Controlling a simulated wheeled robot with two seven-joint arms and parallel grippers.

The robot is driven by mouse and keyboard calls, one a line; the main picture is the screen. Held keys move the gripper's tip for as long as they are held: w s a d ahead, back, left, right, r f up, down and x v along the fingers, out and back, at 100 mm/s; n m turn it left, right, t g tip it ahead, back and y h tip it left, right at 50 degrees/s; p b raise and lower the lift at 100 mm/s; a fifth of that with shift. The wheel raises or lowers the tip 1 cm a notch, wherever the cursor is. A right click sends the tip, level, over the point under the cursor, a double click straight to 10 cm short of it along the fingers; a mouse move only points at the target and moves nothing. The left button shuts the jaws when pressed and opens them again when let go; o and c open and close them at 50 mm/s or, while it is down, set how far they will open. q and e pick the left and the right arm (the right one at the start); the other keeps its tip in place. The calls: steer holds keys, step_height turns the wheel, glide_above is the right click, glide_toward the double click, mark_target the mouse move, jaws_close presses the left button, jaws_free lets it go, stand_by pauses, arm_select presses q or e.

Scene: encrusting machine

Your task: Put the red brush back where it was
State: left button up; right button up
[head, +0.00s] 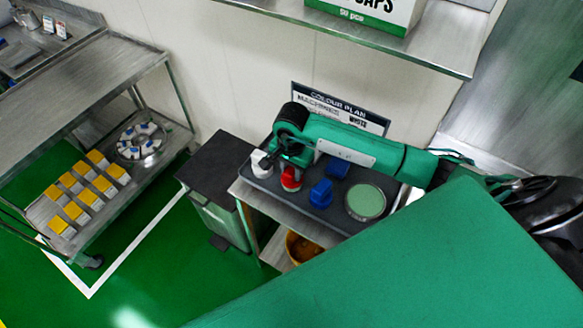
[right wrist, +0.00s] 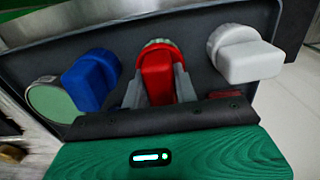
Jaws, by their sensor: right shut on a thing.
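The red brush (right wrist: 158,78) stands in the dark tray (right wrist: 195,45) between a blue brush and a white brush, in the right wrist view. In the head view the red brush (head: 291,178) shows only partly below my arm. My right gripper (right wrist: 160,88) is shut on its red block, one finger on each side. The brush's bristle end is at or close to the tray floor; I cannot tell if it touches. My left gripper is not in view.
The tray also holds a white brush (right wrist: 245,55), blue brushes (head: 321,193) and a round green-topped tub (head: 365,202). A colour plan sign (head: 340,108) stands behind. A dark-lidded bin (head: 221,165) is left of the tray. A shelf (head: 400,42) hangs above.

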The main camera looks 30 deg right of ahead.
steer(key=shift+f, duration=0.2)
steer(key=shift+f+b, duration=0.2)
steer(key=shift+b, duration=0.15)
steer(key=o, duration=0.9)
steer(key=shift+o, duration=0.2)
steer(key=shift+r, duration=0.1)
steer(key=shift+r+p, duration=0.15)
steer(key=shift+p, duration=0.15)
steer(key=shift+w+r+b, duration=0.1)
steer(key=shift+r+b, duration=0.15)
steer(key=shift+b, duration=0.1)
step_height(320, 180, up, 10)
steer(key=b, duration=0.4)
steer(key=shift+r, duration=0.75)
